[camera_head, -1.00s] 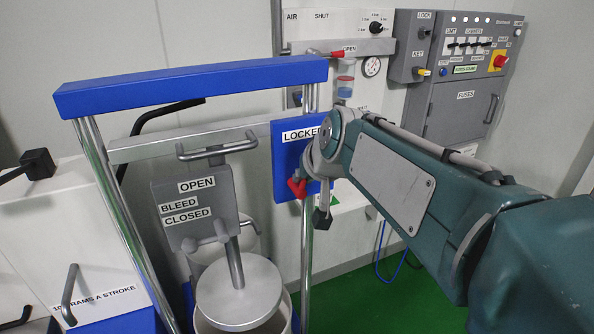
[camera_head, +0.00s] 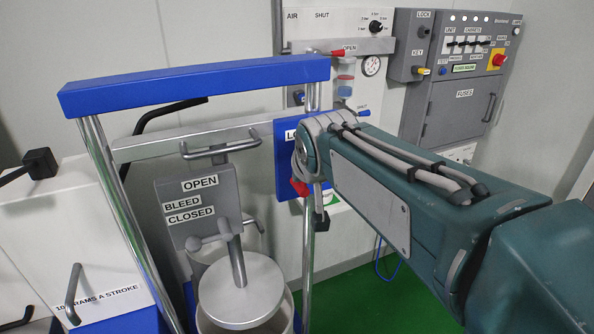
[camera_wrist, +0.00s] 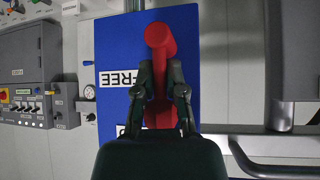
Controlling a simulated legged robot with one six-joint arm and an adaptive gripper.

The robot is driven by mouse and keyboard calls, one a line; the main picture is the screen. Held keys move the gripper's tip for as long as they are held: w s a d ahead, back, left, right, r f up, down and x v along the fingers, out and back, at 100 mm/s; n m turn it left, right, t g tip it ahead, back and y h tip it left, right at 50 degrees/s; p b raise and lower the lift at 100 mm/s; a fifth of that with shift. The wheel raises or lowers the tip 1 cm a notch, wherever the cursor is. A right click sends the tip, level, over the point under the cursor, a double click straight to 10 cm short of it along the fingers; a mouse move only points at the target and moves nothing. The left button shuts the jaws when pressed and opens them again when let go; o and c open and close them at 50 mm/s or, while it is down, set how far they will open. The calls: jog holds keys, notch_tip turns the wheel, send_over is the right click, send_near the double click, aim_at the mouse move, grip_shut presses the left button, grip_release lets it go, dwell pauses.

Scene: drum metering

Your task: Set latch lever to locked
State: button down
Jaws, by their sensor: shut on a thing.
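The red latch lever (camera_wrist: 159,50) stands out from a blue plate (camera_wrist: 113,108) in the wrist view. My gripper (camera_wrist: 162,72) has a dark finger on each side of the lever and is shut on it. The plate carries a FREE label (camera_wrist: 119,79), upside down in this view; another label near the gripper body is mostly hidden. In the head view the lever's red end (camera_head: 299,188) shows below my wrist. The plate (camera_head: 283,170) is largely covered there by my arm, with only the start of its upper label showing.
A grey OPEN/BLEED/CLOSED panel (camera_head: 200,235) and a round-lidded drum (camera_head: 240,292) are at left. A grey control cabinet (camera_head: 457,100) is behind my arm.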

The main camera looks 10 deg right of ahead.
jog(key=c, duration=0.7)
grip_release()
jog(key=shift+w+r, duration=0.1)
jog(key=shift+r, duration=0.2)
jog(key=shift+a, duration=0.1)
jog(key=shift+f, duration=0.15)
jog(key=v, duration=1.2)
jog(key=shift+f, duration=0.1)
jog(key=s+d+f+g, duration=0.1)
jog(key=s+f, duration=0.3)
jog(key=f, duration=0.2)
jog(key=s+d+f+g, duration=0.1)
jog(key=s+f, duration=0.3)
jog(key=f, duration=0.2)
jog(key=s+f+g, duration=0.1)
jog(key=s+f, duration=0.4)
jog(key=f, duration=0.1)
jog(key=shift+s+d+f, duration=0.1)
jog(key=shift+d+f, duration=0.3)
